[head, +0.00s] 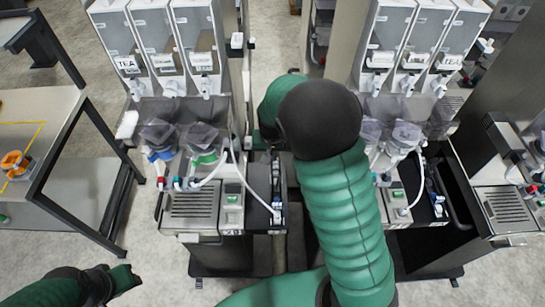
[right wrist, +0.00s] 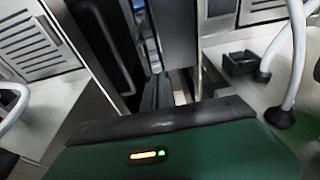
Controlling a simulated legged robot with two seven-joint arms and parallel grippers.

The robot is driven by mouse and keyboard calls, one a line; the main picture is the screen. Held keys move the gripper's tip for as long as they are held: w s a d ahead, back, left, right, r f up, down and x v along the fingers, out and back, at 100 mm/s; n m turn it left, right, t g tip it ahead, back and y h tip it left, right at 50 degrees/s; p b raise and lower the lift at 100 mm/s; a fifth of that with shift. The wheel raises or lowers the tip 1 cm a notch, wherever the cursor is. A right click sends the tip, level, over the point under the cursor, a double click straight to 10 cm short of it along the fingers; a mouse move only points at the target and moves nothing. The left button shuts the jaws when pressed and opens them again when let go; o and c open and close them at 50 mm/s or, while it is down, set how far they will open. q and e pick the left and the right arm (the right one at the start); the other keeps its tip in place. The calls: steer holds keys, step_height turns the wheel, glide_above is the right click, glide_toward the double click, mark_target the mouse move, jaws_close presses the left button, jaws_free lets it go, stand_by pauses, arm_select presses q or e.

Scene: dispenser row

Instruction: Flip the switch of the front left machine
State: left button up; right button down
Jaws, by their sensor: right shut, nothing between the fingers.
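The front left machine (head: 203,228) stands left of centre in the head view, with three clear hoppers above it, one labelled TEA. A small green piece (head: 232,198), which may be its switch, sits on the front panel right of the drip grille; its position cannot be told. My right arm reaches up past the machine's right side. My right gripper (head: 262,139) is beside the machine, partly hidden by my arm, shut and empty. The right wrist view shows its green housing, but no clear fingertips. My left gripper (head: 122,277) is low at the left, away from the machine; its jaws are unclear.
A second machine (head: 398,196) stands right of my arm, and another (head: 505,206) at the far right. White hoses (head: 240,172) hang at the left machine's front. A table (head: 45,105) with an orange object (head: 14,162) is at the left. Floor in front is clear.

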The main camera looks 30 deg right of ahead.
steer(key=r, duration=0.1)
steer(key=s+r, duration=0.1)
steer(key=r, duration=0.1)
steer(key=shift+s+a+r, duration=0.15)
steer(key=shift+s+a, duration=0.05)
steer(key=shift+s, duration=0.1)
steer(key=shift+a, duration=0.15)
